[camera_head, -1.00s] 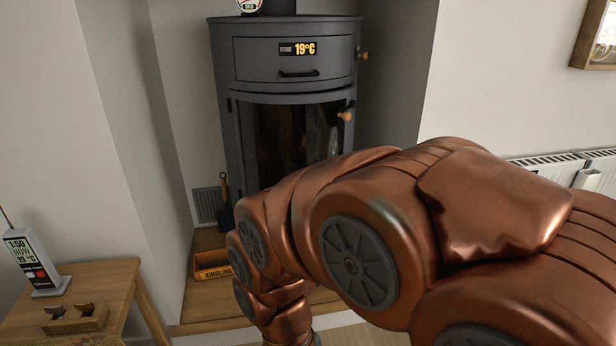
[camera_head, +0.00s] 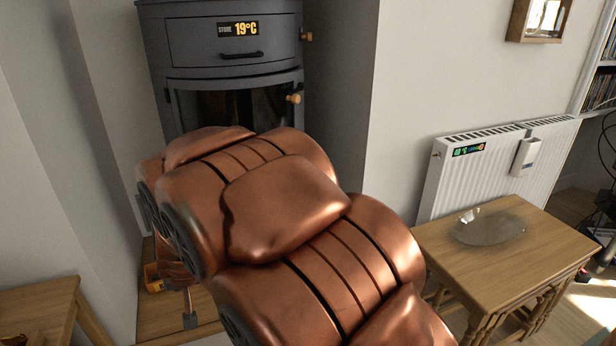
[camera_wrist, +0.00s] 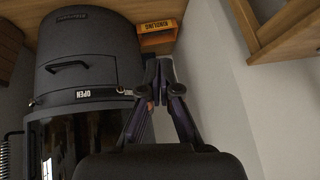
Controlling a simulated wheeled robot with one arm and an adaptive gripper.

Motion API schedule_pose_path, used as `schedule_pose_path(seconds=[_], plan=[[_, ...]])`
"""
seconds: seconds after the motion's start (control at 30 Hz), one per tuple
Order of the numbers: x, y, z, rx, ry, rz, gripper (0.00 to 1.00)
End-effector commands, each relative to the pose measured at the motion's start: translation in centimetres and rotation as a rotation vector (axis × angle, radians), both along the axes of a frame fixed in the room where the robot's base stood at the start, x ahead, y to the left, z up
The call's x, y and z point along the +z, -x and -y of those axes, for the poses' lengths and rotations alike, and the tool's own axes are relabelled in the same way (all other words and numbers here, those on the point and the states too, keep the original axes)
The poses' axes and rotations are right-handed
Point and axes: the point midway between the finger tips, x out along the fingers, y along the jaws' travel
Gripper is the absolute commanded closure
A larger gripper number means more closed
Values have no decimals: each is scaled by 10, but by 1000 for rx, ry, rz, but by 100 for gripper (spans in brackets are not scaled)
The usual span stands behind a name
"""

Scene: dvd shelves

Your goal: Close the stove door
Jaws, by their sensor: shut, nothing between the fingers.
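The dark grey stove (camera_head: 232,58) stands in the alcove at the upper left of the head view. Its glass door (camera_head: 235,106) has a wooden knob (camera_head: 293,98) at its right edge. My copper arm covers the lower part of the door, and I cannot tell how far ajar it is. In the wrist view the stove (camera_wrist: 90,50) fills the left, with a black handle (camera_wrist: 68,64), an "OPEN" label (camera_wrist: 96,95) and dark glass (camera_wrist: 75,140). My gripper (camera_wrist: 162,65) is shut and empty, to the right of the stove body. The head view does not clearly show it.
An orange kindling box (camera_wrist: 157,28) lies beyond my fingers, beside the stove. A wooden side table (camera_head: 500,250) with a glass dish (camera_head: 488,227) stands at the right, before a white radiator (camera_head: 490,165). Another wooden table (camera_head: 35,310) is at the lower left.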

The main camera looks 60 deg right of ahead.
Motion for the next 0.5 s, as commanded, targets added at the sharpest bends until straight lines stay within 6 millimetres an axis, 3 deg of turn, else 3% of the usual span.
schedule_pose_path(seconds=[0.1, 0.23, 0.37, 0.5], plan=[[-4, -25, 52, -133, 76, 118, 100], [1, -39, 115, -281, 188, 238, 100], [11, -37, 178, -428, 323, 340, 100], [24, -19, 242, -579, 494, 428, 100]])
